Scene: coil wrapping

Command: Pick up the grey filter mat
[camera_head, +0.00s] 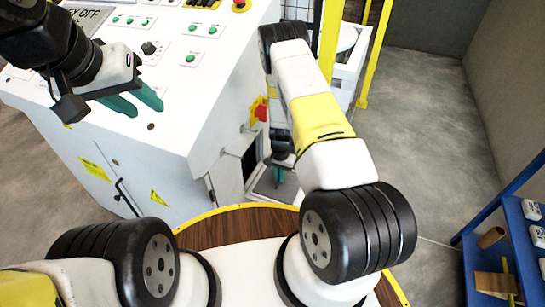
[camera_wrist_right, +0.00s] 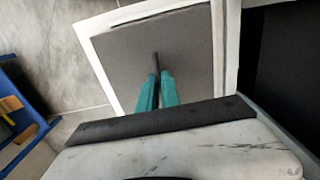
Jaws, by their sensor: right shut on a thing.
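The grey filter mat (camera_wrist_right: 130,50) is a flat dark grey square in a white frame, seen in the right wrist view. A short dark upright piece (camera_wrist_right: 155,58) shows at its middle. My right gripper (camera_wrist_right: 155,76) is shut on this piece, its teal fingertips close together.
The white cabinet (camera_head: 140,160) with green buttons and a red knob fills the left. Yellow posts (camera_head: 375,50) stand behind. A blue rack (camera_head: 505,235) with small items is at the lower right. The grey floor (camera_head: 425,130) between is clear.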

